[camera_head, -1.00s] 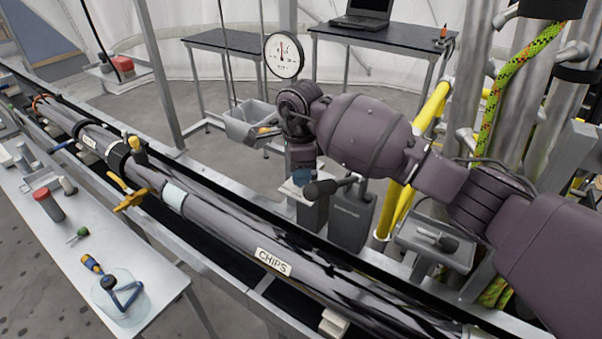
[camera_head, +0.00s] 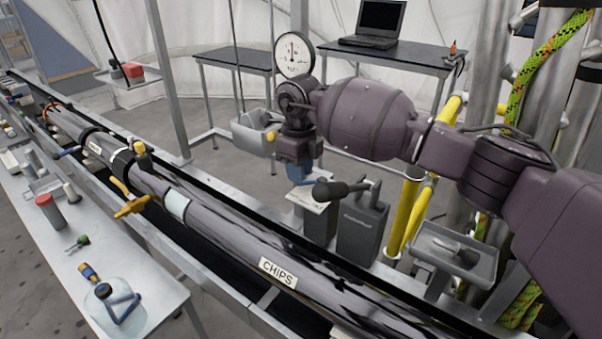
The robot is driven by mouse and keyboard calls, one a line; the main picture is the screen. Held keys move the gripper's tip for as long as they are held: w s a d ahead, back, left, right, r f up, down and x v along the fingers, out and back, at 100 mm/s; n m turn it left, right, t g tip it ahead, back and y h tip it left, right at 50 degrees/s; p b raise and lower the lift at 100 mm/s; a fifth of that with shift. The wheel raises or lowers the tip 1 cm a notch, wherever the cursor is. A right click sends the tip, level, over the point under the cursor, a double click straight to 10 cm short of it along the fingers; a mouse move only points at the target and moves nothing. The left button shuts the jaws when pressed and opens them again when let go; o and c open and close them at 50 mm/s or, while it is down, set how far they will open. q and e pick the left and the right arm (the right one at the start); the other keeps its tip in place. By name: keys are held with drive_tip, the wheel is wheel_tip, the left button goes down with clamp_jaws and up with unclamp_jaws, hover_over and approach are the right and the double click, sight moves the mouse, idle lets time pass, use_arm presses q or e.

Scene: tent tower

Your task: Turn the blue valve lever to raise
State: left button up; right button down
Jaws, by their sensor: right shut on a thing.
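My right gripper (camera_head: 298,160) comes in from the right and points down just below the round dial gauge (camera_head: 294,56). It is shut on a blue piece (camera_head: 300,173), which looks like the blue valve lever; my gripper hides its upper part. A dark rounded handle (camera_head: 330,190) sticks out just below and to the right. Another small blue lever (camera_head: 68,152) is beside the long grey tube at the left. My left gripper is not in view.
The long grey tube marked CHIPS (camera_head: 278,274) lies in a rail across the front. A dark canister (camera_head: 362,228) and yellow pipes (camera_head: 410,210) stand right of my gripper. A white bench (camera_head: 120,270) holds a jug and tools. A laptop (camera_head: 378,22) is on a back table.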

drive_tip(key=shift+w+r+m, duration=0.1)
drive_tip(key=shift+w+m, duration=0.1)
drive_tip(key=shift+m, duration=0.2)
drive_tip(key=c, duration=0.9)
unclamp_jaws()
drive_tip(key=shift+c, duration=0.2)
drive_tip(key=shift+r+b, duration=0.4)
drive_tip(key=shift+r, duration=3.3)
